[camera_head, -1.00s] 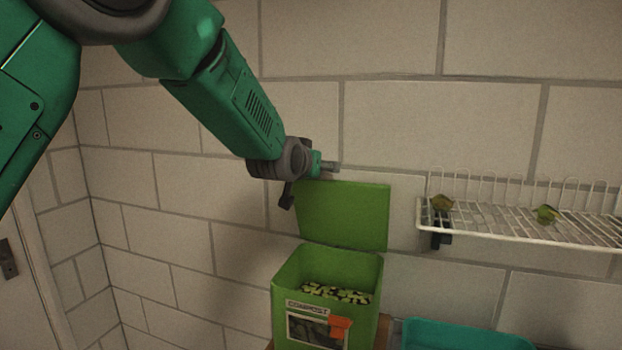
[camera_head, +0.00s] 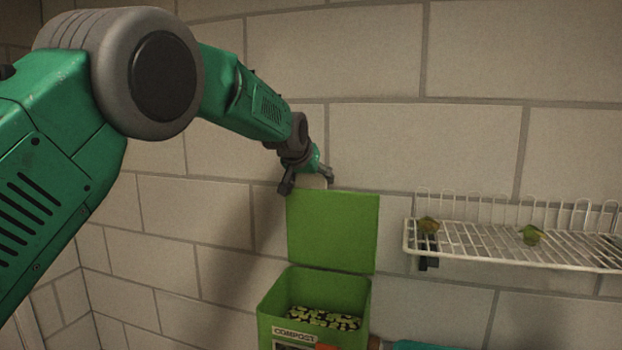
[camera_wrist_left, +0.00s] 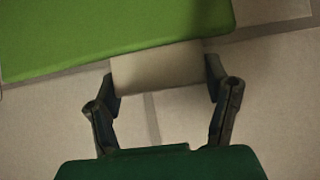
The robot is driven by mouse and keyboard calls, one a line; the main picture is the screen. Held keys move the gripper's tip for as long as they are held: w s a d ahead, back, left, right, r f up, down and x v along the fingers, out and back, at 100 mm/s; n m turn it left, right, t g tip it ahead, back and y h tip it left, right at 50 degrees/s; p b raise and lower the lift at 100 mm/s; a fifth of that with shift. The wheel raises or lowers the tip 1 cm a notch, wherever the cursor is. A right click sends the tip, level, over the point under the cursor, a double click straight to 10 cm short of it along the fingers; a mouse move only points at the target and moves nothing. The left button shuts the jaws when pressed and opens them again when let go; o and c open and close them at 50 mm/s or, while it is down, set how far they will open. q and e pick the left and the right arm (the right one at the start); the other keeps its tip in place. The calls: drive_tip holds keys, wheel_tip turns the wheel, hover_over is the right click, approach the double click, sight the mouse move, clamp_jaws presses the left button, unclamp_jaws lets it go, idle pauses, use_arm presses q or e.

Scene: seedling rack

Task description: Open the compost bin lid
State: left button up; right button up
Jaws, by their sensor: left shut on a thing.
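The green compost bin (camera_head: 268,310) stands low in the head view, with a "COMPOST" label on its front and dark and pale scraps inside. Its green lid (camera_head: 333,232) is raised and stands upright behind the open top, near the wall; the lid also fills the upper left of the left wrist view (camera_wrist_left: 110,28). My left gripper (camera_head: 309,186) is at the lid's upper left edge. In the left wrist view its two fingers are on either side of a pale tab (camera_wrist_left: 157,68) at the lid's edge, shut on it. My right gripper is not in view.
A teal tray (camera_head: 420,345) shows at the bottom edge. The block wall is close behind the lid.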

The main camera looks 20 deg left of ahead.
use_arm(q)
drive_tip(key=shift+s+d+f, duration=0.1)
drive_tip(key=shift+s+f, duration=0.05)
drive_tip(key=shift+f, duration=0.55)
drive_tip(key=o, duration=1.5)
drive_tip(key=shift+o, duration=0.8)
drive_tip(key=shift+w, duration=0.3)
drive_tip(key=shift+r, duration=0.2)
drive_tip(key=v, duration=1.1)
drive_tip(key=shift+s+r, duration=0.15)
drive_tip(key=shift+s, duration=0.05)
